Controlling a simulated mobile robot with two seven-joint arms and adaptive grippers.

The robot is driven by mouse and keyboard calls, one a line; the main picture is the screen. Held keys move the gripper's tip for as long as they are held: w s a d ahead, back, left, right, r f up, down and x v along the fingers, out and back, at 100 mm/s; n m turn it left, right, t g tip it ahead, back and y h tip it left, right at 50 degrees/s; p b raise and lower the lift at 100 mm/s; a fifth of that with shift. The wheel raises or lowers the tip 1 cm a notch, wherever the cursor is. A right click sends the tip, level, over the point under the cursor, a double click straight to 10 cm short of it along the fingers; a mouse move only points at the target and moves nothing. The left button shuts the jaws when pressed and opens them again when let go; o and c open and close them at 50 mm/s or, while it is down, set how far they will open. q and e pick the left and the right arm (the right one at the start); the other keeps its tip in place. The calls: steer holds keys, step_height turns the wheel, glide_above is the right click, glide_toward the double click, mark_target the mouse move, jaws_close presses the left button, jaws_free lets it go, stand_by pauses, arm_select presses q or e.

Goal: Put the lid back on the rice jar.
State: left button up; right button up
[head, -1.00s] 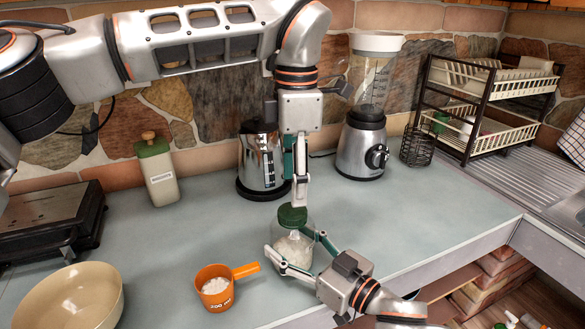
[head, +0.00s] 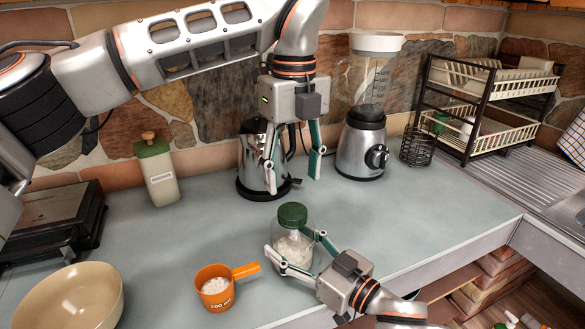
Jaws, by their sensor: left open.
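The rice jar (head: 292,249) is a clear jar with white rice in it, upright on the counter near the front middle. Its green lid (head: 292,215) sits level on top of the jar's mouth. My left gripper (head: 293,180) is open and empty above and behind the lid, apart from it, in front of the kettle. My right gripper (head: 294,254) has its fingers around the jar's body from the right, one finger on each side. The jar's far side is hidden.
An orange measuring cup (head: 214,287) with rice stands left of the jar, and a beige bowl (head: 70,300) is farther left. A steel kettle (head: 252,165) and a blender (head: 362,150) stand behind. The counter right of the jar is clear.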

mark_target(292, 211)
arm_select(q)
steer(key=n, duration=0.7)
steer(key=shift+a+r, duration=0.1)
steer(key=shift+r, duration=0.1)
steer(key=shift+f, duration=4)
arm_select(e)
steer(key=shift+c, duration=0.2)
